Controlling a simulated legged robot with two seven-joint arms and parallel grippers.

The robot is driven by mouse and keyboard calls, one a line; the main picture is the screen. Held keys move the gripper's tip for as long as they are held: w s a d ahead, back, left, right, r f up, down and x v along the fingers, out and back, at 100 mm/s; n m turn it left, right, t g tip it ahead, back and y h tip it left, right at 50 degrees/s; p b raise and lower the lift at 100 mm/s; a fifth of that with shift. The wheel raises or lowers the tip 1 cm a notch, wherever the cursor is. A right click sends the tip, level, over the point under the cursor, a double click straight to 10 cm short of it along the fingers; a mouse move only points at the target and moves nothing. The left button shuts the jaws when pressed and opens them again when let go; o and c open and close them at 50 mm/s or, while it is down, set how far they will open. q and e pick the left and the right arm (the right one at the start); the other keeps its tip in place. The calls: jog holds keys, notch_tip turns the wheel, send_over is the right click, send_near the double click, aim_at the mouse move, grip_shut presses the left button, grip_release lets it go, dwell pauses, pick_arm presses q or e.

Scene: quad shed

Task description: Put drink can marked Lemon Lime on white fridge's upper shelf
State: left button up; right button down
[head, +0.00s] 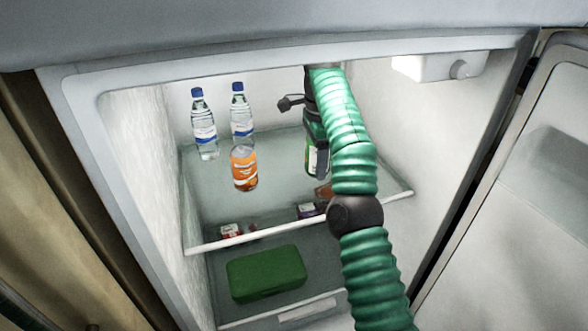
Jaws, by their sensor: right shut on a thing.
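My right gripper (305,104) is inside the open white fridge (70,110), over the right part of its upper shelf (215,205). It is shut on a green and dark can (314,140) with a white patch, held upright. I cannot read its marking, and my green ribbed arm hides part of it. I cannot tell whether the can's bottom touches the glass shelf. My left gripper is not in view.
Two water bottles (203,130) (242,118) and an orange can (244,170) stand on the shelf's left half. Below are a green box (266,275) and small cartons (231,230). A white box (440,66) hangs at upper right. The door (535,220) is open at right.

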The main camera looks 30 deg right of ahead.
aim_at(297, 183)
jog(key=w+a, duration=0.1)
jog(key=w+a+p, duration=0.1)
jog(key=shift+w+a+f, duration=0.15)
jog(key=shift+a, duration=0.25)
jog(key=shift+w+a+p, duration=0.35)
jog(key=shift+a+p, duration=0.1)
jog(key=shift+a, duration=0.15)
notch_tip(297, 183, down, 4)
jog(key=b, duration=0.4)
jog(key=shift+s+a, duration=0.1)
jog(key=shift+r, duration=0.2)
jog(key=shift+f, duration=0.25)
jog(key=shift+c, duration=2.1)
grip_release()
jog(key=shift+r, duration=0.1)
